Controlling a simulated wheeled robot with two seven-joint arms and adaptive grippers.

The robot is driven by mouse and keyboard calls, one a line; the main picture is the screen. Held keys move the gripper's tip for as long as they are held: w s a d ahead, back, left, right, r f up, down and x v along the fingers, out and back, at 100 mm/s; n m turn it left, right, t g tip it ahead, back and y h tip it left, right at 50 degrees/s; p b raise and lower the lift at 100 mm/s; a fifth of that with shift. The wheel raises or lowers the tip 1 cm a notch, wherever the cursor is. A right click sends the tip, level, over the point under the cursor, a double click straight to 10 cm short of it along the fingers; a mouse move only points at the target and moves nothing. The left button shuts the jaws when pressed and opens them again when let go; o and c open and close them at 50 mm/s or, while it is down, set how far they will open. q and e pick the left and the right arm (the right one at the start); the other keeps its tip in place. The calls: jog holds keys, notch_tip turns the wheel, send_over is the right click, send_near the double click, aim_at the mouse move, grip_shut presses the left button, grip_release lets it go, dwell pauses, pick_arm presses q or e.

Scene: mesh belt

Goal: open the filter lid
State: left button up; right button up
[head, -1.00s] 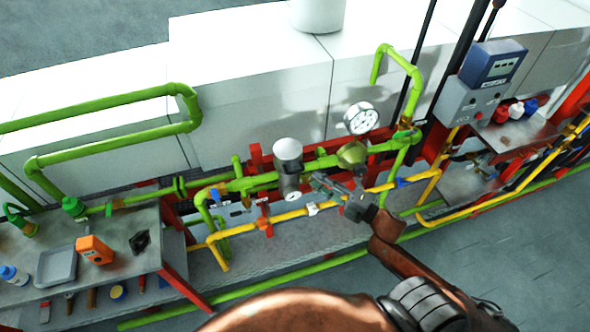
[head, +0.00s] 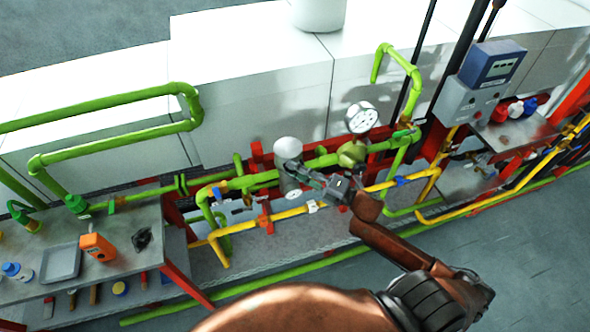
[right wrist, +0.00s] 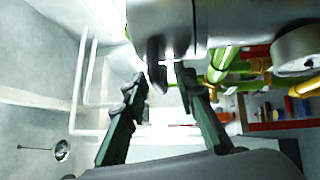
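The filter is a grey upright cylinder on the green pipe, with a pale rounded lid (head: 288,148) on top in the head view. My right gripper (head: 296,172) reaches in from the right, its fingers at the lid's lower front edge, covering part of the filter body. In the right wrist view, the large grey filter (right wrist: 165,20) fills the top, and a short dark tab (right wrist: 156,62) hangs from it. The right gripper's fingers (right wrist: 160,82) are apart, with their tips just below and around the tab. Whether they touch it I cannot tell. My left gripper is not in view.
A round gauge (head: 361,117) and a green valve body (head: 351,155) stand right of the filter. A yellow pipe (head: 290,214) runs low in front. A bench (head: 120,270) with tools is at the left, and a grey-blue box (head: 493,65) at the right.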

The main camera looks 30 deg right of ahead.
jog(key=shift+c, duration=0.2)
grip_shut()
dwell(0.5)
